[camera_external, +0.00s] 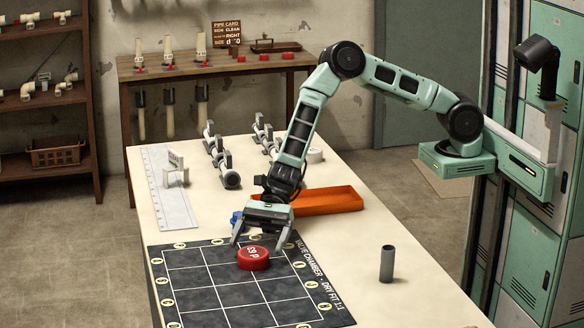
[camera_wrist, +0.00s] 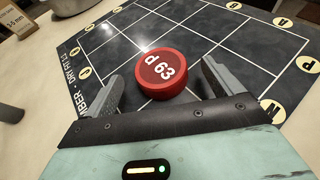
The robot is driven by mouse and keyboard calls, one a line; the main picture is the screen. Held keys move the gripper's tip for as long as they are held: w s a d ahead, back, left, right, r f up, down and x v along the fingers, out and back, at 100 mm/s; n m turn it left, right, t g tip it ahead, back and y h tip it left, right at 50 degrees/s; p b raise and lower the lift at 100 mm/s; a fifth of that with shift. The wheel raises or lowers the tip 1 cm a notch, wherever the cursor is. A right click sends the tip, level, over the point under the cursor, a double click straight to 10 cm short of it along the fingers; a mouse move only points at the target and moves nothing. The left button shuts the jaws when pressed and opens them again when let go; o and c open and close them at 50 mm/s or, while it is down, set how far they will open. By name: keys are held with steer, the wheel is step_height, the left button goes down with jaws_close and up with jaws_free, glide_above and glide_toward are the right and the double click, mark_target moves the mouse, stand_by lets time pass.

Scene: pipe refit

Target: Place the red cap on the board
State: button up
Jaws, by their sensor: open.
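The red cap (camera_external: 254,258), marked "d 63", sits on the dark gridded board (camera_external: 190,285), near the board's far edge. It also shows in the wrist view (camera_wrist: 162,75), upright with its label facing up. The board fills much of the wrist view (camera_wrist: 215,30), with white grid lines and lettered yellow discs along its edges. My gripper (camera_external: 262,240) is just above and behind the cap. In the wrist view its two fingers (camera_wrist: 165,95) are spread apart, one on each side of the cap, with gaps visible between them and it.
A grey pipe piece (camera_external: 387,264) stands upright right of the board. An orange tray (camera_external: 325,201) lies behind my gripper, with a blue item (camera_external: 236,217) near it.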

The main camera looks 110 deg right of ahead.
steer(key=v, duration=0.8)
steer(key=shift+b, duration=0.3)
steer(key=s+a+r+n+g, duration=0.25)
steer(key=s+a+n, duration=0.2)
steer(key=s, duration=0.25)
steer(key=s+a+r+n+g+h, duration=0.1)
steer(key=s+a+n+g, duration=0.2)
steer(key=s+n, duration=0.3)
steer(key=s+a+r+n+g, duration=0.2)
steer(key=s+a+n+g, duration=0.15)
steer(key=s, duration=0.35)
steer(key=s+d+r+n+h, duration=0.1)
steer(key=s+d+n+h, duration=0.2)
steer(key=s+n, duration=0.3)
steer(key=s+d+n+t+h, duration=0.1)
steer(key=s+d+n+h, duration=0.2)
steer(key=s+n, duration=0.3)
steer(key=s+d+r+n+h, duration=0.1)
steer(key=s+d+n+h, duration=0.2)
steer(key=s+n, duration=0.3)
steer(key=s, duration=0.4)
steer(key=shift+s+r+h, duration=0.25)
steer(key=shift+r+h, duration=0.05)
steer(key=shift+d, duration=0.1)
